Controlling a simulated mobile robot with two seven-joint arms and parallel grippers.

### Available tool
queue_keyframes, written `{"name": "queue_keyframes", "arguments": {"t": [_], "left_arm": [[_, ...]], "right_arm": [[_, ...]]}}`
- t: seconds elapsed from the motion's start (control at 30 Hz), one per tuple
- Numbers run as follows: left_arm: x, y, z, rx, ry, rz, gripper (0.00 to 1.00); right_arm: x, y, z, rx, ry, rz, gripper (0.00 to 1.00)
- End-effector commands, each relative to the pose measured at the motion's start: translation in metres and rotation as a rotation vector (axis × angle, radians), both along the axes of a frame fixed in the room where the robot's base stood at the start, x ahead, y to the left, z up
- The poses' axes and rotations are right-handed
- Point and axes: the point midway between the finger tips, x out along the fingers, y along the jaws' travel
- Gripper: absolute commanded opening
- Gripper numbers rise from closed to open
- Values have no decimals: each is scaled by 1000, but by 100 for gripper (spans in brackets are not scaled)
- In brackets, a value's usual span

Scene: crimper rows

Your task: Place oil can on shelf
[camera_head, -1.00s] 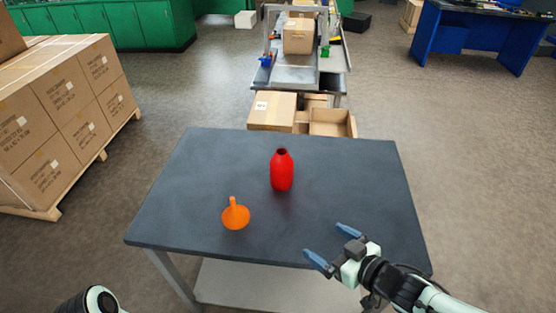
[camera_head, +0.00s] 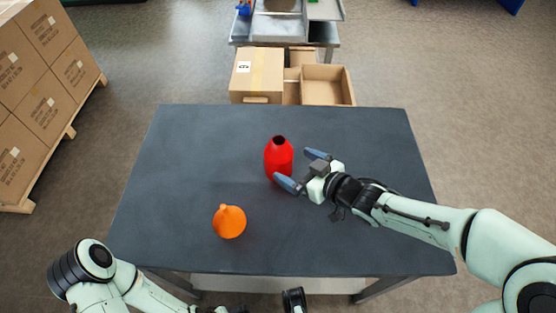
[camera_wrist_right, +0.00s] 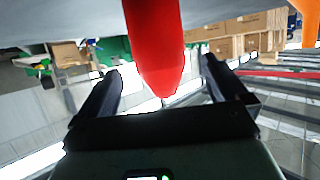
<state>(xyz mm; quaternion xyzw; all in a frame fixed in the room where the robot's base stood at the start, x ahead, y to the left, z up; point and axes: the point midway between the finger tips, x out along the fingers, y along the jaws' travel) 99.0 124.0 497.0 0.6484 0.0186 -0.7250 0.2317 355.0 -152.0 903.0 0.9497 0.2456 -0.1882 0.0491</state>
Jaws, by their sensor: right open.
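A red bottle-shaped can (camera_head: 279,158) stands upright on the dark table, its open mouth up. An orange funnel-shaped item (camera_head: 229,223) stands nearer the front left; I cannot tell which of the two is called the oil can. My right gripper (camera_head: 296,170) is open at the right side of the red can. In the right wrist view the red can (camera_wrist_right: 155,45) shows between the spread fingers (camera_wrist_right: 160,85), with a gap on each side. A pale shelf (camera_head: 270,284) lies under the table, mostly hidden.
The dark table (camera_head: 180,150) is mostly bare around the two items. Cardboard boxes (camera_head: 257,75) stand beyond its far edge, before a metal bench (camera_head: 285,30). Stacked cartons on a pallet (camera_head: 40,90) stand at the far left.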

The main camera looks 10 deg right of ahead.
Motion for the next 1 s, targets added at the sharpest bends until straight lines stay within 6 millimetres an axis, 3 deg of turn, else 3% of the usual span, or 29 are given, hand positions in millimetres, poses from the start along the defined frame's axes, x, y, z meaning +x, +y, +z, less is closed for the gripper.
{"name": "queue_keyframes", "arguments": {"t": [0.6,0.9,0.93,1.0], "left_arm": [[17,3,-26,14,-52,14,38],[20,5,-27,18,-60,18,38],[20,5,-27,18,-60,18,38],[20,5,-27,19,-60,18,38]], "right_arm": [[55,31,-39,0,0,1,100],[60,33,-39,0,0,-1,100],[60,33,-39,0,0,-1,97],[60,33,-39,0,0,-1,74]]}}
